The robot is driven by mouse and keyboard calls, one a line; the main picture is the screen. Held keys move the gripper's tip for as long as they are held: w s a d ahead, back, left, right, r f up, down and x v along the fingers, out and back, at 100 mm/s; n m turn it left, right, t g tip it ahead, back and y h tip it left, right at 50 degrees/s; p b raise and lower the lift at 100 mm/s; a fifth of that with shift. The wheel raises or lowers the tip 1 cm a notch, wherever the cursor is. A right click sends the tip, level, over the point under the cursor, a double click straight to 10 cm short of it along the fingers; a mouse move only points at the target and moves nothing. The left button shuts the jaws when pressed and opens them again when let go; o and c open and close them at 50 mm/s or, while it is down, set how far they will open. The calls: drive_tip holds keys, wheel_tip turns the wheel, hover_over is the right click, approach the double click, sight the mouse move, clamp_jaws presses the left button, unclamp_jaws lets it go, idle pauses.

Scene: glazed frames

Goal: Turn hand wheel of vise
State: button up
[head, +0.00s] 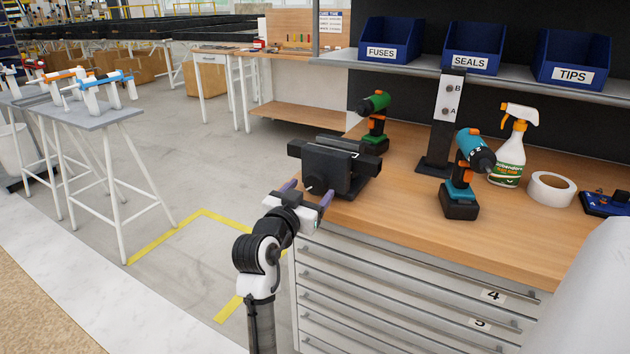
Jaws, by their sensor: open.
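A black vise (331,166) stands on the near left corner of the wooden workbench (400,216). A small pale screw end or hub shows low on its front at the gripper. The rim or handle of the hand wheel is not clear to see; it is too small or hidden by the gripper. My gripper (308,192) is in front of the vise, with its two purple fingers spread apart, one at each side of the pale end. The gripper looks empty. Whether the fingers touch the vise I cannot tell.
A green drill (376,122) stands behind the vise. To the right are a black post (439,140), a teal drill (464,180), a spray bottle (511,150) and a tape roll (550,190). Blue bins sit on the shelf above. The floor left of the bench is open.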

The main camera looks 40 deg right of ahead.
sight(314, 185)
drive_tip(key=shift+p+x, duration=0.3)
drive_tip(key=shift+x, duration=1.65)
drive_tip(key=c, duration=1)
drive_tip(key=shift+o, duration=0.2)
drive_tip(key=shift+r+n+p, duration=0.1)
drive_tip(key=shift+n+p, duration=0.3)
